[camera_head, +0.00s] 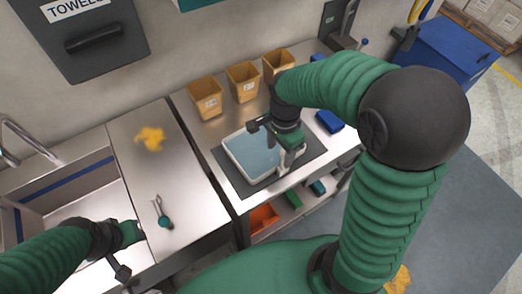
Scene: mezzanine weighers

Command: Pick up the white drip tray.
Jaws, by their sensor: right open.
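The white drip tray (232,163) is a shallow rectangular tray with a light blue inside. It lies on a dark grey mat (236,183) on the steel bench. My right gripper (286,152) is open at the tray's right side and hides part of its right rim. I cannot tell whether it touches the tray. My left gripper (138,232) is at the lower left, over the counter edge beside the sink, away from the tray. Its jaws are too small and turned to read.
Several tan bins (205,98) stand along the wall behind the tray. A blue block (329,121) lies right of the mat. A yellow cloth (151,138) and a green-ended tool (162,214) lie on the left counter. An orange bin (263,218) sits below the bench.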

